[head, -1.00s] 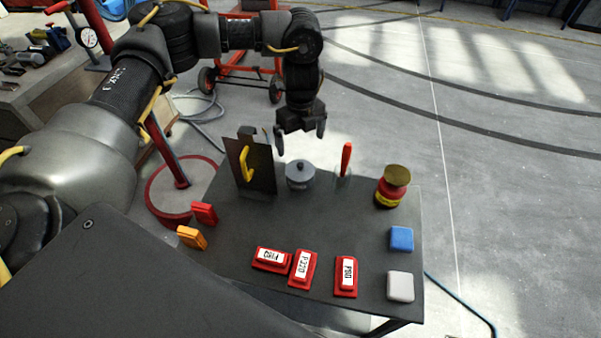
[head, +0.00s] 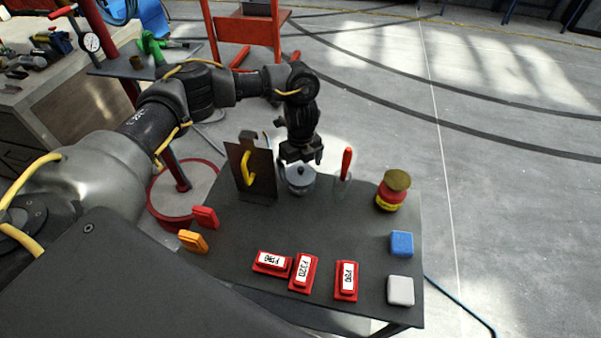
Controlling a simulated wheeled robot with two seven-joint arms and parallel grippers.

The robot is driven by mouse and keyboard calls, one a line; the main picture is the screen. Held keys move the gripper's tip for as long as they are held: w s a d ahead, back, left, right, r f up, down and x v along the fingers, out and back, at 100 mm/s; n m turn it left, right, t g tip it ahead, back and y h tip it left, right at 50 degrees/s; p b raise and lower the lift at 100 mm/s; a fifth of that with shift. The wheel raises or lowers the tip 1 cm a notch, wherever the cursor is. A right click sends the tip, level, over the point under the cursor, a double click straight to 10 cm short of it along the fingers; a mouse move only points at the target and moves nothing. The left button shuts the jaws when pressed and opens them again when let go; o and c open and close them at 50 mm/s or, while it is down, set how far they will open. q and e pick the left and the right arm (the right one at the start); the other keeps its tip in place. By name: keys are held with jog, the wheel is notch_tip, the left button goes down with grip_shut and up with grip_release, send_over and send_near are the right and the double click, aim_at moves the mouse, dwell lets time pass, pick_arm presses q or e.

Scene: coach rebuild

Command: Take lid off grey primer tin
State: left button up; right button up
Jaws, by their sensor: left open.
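The grey primer tin (head: 299,186) stands upright near the back of the dark table. Its grey lid (head: 293,177) with a dark knob is on top, partly hidden by my gripper. My left gripper (head: 301,161) points down just above the lid, at the knob's height or slightly over it. Its jaws are open, and I cannot tell whether they touch the knob. My right gripper is not in view.
A dark upright panel with a yellow handle (head: 247,168) stands close left of the tin. A red-handled tool (head: 346,163) is close right. A red tin with a gold top (head: 393,190) stands further right. Red labelled blocks (head: 303,272) lie in front. The table's middle is clear.

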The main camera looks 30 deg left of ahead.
pick_arm(q)
jog(key=shift+f, duration=0.45)
jog(key=c, duration=0.9)
jog(key=shift+c, duration=0.2)
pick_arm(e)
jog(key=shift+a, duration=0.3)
pick_arm(q)
jog(key=shift+r, duration=0.1)
